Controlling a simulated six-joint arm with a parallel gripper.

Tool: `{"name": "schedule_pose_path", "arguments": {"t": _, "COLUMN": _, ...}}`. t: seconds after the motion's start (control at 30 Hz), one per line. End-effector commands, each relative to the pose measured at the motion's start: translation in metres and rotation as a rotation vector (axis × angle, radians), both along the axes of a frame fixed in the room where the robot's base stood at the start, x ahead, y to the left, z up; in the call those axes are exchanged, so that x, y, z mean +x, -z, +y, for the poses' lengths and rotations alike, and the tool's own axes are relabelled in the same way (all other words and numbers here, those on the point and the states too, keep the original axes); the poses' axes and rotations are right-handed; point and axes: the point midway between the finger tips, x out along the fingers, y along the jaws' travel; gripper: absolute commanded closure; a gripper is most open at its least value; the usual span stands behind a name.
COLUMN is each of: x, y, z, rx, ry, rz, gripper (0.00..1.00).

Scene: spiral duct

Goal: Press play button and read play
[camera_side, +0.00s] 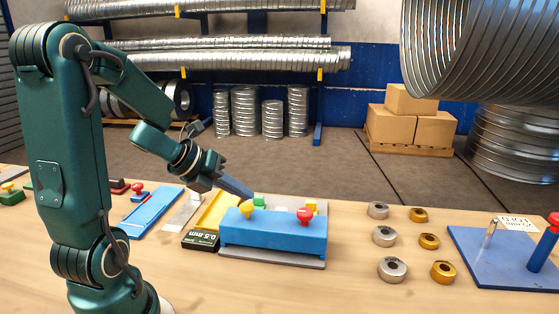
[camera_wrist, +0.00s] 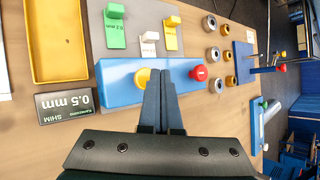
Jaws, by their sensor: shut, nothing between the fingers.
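A blue box-shaped fixture (camera_side: 275,235) lies across the bench on a grey plate, and it also shows in the wrist view (camera_wrist: 115,92). It carries a yellow knob (camera_side: 247,208) at its left and a red knob (camera_side: 305,215) at its right. In the wrist view the yellow knob (camera_wrist: 142,76) is just left of my fingertips and the red knob (camera_wrist: 199,73) is farther right. My gripper (camera_wrist: 161,72) is shut and empty, pointing down over the fixture near the yellow knob. I cannot tell whether it touches the knob. No readout of play is visible.
A yellow tray (camera_wrist: 55,45) and a black "0.5 mm" shim sign (camera_wrist: 67,101) are left. Several silver and gold rings (camera_side: 392,269) and a blue peg stand (camera_side: 500,262) are right.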

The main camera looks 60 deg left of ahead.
Motion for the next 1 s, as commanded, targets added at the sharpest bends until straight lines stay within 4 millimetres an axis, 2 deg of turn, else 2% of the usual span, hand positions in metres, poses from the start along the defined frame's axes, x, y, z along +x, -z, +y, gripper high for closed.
{"name": "schedule_pose_path", "arguments": {"t": 1.0, "x": -0.0002, "y": 0.0098, "z": -0.0001, "rx": -0.001, "ry": 0.0, "rz": 0.001, "gripper": 1.0}}
